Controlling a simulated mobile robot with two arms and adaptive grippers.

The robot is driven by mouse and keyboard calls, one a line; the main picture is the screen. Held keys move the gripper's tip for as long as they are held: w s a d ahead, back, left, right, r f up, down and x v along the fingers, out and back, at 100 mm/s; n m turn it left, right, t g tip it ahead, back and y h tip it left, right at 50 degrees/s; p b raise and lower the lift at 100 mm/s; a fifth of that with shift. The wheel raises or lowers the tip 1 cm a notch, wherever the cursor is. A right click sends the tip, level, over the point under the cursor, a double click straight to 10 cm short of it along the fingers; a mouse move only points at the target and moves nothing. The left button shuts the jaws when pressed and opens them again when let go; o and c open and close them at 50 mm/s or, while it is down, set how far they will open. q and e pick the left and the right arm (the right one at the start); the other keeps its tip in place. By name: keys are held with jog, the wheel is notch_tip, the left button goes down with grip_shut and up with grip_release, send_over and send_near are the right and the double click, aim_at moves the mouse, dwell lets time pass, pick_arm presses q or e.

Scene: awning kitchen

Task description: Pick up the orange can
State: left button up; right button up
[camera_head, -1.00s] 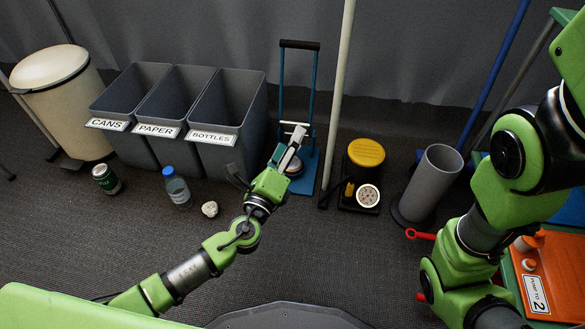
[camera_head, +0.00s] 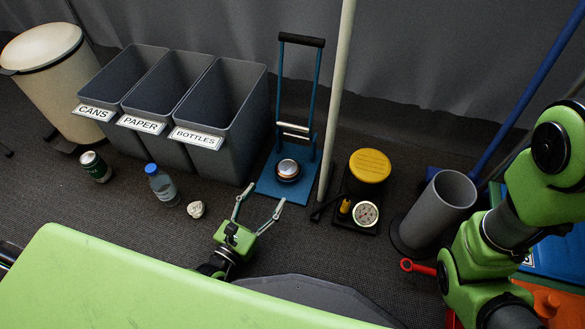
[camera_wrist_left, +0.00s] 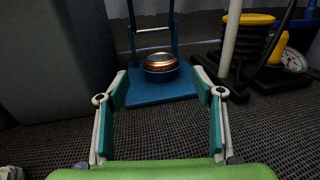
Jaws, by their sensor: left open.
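The orange can (camera_head: 288,171) stands upright on the blue base plate of a hand truck (camera_head: 269,185). Its shiny lid faces up, and little of its side shows in the head view. In the left wrist view the can (camera_wrist_left: 161,63) shows an orange sheen, centred beyond my fingertips. My left gripper (camera_head: 260,199) is open and empty, short of the can and apart from it, its fingers pointing towards the plate. The open fingers frame the can in the wrist view (camera_wrist_left: 160,85). My right arm is at the right; its gripper is out of view.
Grey bins (camera_head: 229,110) labelled cans, paper and bottles stand left of the hand truck. A pale pole (camera_head: 338,95) and a yellow-topped device (camera_head: 370,165) stand right of it.

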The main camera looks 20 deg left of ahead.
aim_at(284, 172)
pick_arm(q)
jog(key=b+x, duration=0.2)
jog(key=x, duration=0.4)
jog(key=shift+w+f, duration=0.1)
jog(key=w+b, duration=0.2)
jog(key=w, duration=0.1)
jog(key=w+d+f+b, duration=0.1)
jog(key=shift+w+f+b, duration=0.1)
jog(key=shift+w+b, duration=0.1)
jog(key=shift+b, duration=0.1)
jog(key=shift+w+d, duration=0.1)
jog(key=shift+w, duration=0.25)
jog(key=c, duration=1)
jog(key=shift+o, duration=0.2)
